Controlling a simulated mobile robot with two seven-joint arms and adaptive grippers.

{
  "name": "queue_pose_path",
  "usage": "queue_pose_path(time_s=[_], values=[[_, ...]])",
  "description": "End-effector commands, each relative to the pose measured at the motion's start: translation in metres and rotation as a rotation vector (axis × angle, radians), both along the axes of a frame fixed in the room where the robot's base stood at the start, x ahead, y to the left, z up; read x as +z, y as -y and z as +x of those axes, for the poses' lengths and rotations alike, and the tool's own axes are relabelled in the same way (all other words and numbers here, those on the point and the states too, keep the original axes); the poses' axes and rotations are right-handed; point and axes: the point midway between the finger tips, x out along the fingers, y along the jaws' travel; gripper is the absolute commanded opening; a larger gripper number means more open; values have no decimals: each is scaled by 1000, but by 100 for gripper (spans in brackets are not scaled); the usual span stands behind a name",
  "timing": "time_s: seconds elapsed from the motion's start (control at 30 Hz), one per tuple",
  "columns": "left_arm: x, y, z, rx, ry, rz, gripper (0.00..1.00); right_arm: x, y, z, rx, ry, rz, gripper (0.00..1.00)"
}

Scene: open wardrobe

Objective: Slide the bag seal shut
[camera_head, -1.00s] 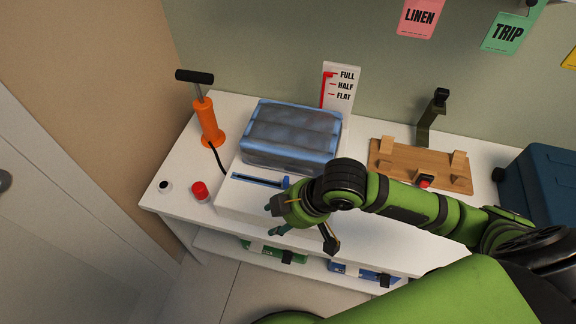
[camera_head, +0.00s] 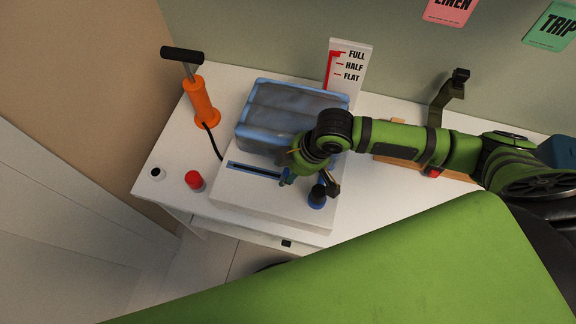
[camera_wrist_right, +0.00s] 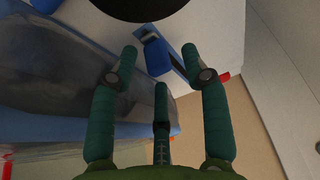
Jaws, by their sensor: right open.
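The blue-edged, see-through bag (camera_head: 292,112) lies puffed up at the back of a white block (camera_head: 275,210). The blue seal track (camera_head: 252,169) runs along the block in front of the bag. Its right end is hidden behind my right gripper (camera_head: 309,182), which points down over it. In the right wrist view, the blue slider (camera_wrist_right: 157,57) on the track shows between the spread fingertips of my open right gripper (camera_wrist_right: 160,62). I cannot tell whether they touch it. The bag (camera_wrist_right: 50,75) fills the left of that view. My left gripper is not in view.
A dark round knob (camera_head: 317,196) stands close to my right fingers. An orange pump (camera_head: 202,100) with a black hose, a red cap (camera_head: 194,180) and a gauge card (camera_head: 346,75) stand around the block. A dark bracket (camera_head: 449,98) stands at the right.

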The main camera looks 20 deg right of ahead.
Motion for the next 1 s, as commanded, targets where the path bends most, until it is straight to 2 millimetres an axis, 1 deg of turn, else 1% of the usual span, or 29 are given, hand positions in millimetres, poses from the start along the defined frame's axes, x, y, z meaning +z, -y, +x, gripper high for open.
queue_pose_path(time_s=[0.03,0.1,0.17,0.27,0.3,0.37,0.4,0.53,0.67,0.77,1.0], values=[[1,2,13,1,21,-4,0,-1,-1,0,0,0,0,47],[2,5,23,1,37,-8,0,-2,-1,0,0,0,0,47],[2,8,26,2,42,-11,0,-2,-1,0,0,1,1,47],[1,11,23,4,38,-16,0,-2,-1,0,0,1,1,47],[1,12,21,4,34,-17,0,-2,-1,0,0,1,1,31],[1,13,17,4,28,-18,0,-2,-1,0,0,1,0,7],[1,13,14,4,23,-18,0,-2,-1,0,0,1,1,0],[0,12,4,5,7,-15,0,-2,-1,1,0,1,1,0],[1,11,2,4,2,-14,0,-1,-6,4,0,2,3,0],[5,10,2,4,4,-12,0,0,-20,14,-1,3,7,0],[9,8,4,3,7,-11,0,0,-71,48,-1,4,8,0]])
